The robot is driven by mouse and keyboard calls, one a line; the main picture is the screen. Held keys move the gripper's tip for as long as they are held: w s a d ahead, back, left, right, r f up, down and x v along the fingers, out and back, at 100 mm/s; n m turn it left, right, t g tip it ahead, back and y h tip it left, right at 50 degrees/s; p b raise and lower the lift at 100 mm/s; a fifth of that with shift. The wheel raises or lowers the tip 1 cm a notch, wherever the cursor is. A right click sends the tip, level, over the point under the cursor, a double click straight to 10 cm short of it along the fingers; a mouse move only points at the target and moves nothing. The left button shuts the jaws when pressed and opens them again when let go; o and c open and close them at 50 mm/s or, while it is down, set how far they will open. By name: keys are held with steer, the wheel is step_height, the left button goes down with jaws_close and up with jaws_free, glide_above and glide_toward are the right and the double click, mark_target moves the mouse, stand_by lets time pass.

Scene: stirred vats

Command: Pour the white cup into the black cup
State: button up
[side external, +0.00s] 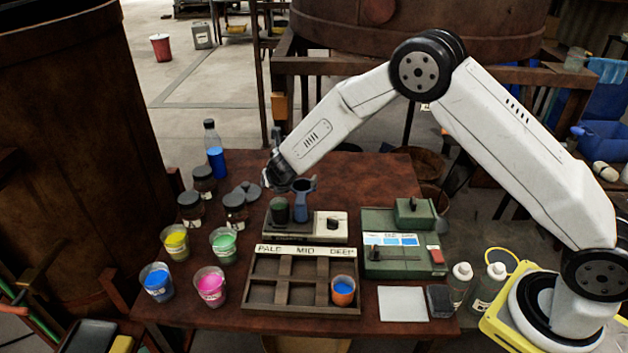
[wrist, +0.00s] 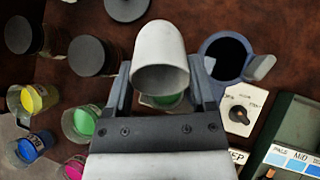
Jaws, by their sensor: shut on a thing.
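A white cup (wrist: 160,50) is between the two fingers of my gripper (wrist: 160,85) in the wrist view. It is tilted, its open mouth toward the camera, and its inside looks empty of visible liquid. My gripper (side external: 279,172) is shut on it; I cannot make the cup out clearly in the side view. A blue-grey cup with a black inside and a handle (wrist: 204,62) stands just right of the white cup in the wrist view.
A stirrer with a knob (side external: 333,224) stands by these cups. In front is a compartment tray (side external: 262,276) holding an orange cup of blue (side external: 343,291). Paint cups and dark-lidded jars crowd the left. A green device (side external: 402,258) is at right. The back right of the table is clear.

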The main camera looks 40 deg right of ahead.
steer(key=shift+w+d+r+g+y, duration=0.15)
steer(key=shift+r+g+y, duration=0.1)
steer(key=shift+g, duration=0.45)
steer(key=shift+w+r+g+y, duration=0.15)
steer(key=shift+g+y, duration=0.1)
steer(key=shift+g, duration=0.45)
steer(key=shift+w+g+y, duration=0.1)
steer(key=shift+g+y, duration=0.2)
steer(key=shift+g, duration=0.5)
steer(key=shift+r+g, duration=0.1)
steer(key=shift+g, duration=0.3)
steer(key=shift+w+g+y, duration=0.1)
steer(key=shift+g+y, duration=0.8)
steer(key=shift+g, duration=0.7)
steer(key=shift+f+g, duration=0.2)
steer(key=shift+g, duration=0.4)
steer(key=shift+r+y, duration=0.3)
steer(key=shift+r, duration=1.2)
steer(key=shift+r, duration=0.1)
